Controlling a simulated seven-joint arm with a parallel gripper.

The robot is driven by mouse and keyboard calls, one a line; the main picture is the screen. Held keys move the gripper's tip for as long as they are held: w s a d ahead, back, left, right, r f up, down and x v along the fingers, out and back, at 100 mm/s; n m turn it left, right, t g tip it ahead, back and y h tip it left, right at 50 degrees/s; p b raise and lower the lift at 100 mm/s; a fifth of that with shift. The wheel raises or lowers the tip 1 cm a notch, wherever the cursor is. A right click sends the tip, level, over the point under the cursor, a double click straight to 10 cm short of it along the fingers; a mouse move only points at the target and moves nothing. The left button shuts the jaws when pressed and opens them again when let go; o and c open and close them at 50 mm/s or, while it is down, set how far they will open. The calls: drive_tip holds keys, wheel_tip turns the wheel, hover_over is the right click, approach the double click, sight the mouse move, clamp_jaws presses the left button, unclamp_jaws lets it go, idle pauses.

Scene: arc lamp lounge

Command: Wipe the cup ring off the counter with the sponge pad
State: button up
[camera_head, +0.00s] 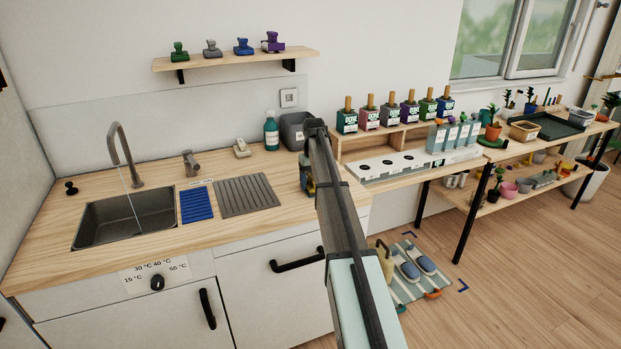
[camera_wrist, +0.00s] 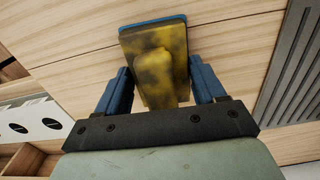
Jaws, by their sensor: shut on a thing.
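The sponge pad (camera_wrist: 155,52) is yellow with dark blotches and a blue layer along its far edge. My gripper (camera_wrist: 160,88) is shut on it, with one blue finger on each side of the pad's handle. The wrist view shows it over the wooden counter (camera_wrist: 235,35); whether it touches the wood I cannot tell. In the head view, a small part of the sponge (camera_head: 308,187) shows beside my arm, near the right end of the counter (camera_head: 268,225). My arm hides most of the gripper there. I see no cup ring; it may be hidden under the pad or arm.
A ribbed grey drainer (camera_head: 247,196), a blue ribbed mat (camera_head: 197,205) and the sink (camera_head: 125,217) lie to the left. A teal bottle (camera_head: 271,132) and a grey bin (camera_head: 293,130) stand behind.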

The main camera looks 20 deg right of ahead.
drive_tip(key=s, duration=0.2)
drive_tip(key=shift+s, duration=0.4)
drive_tip(key=shift+w, duration=4.75)
drive_tip(key=shift+w+r, duration=0.1)
drive_tip(key=shift+w, duration=0.05)
wheel_tip(320, 180, up, 8)
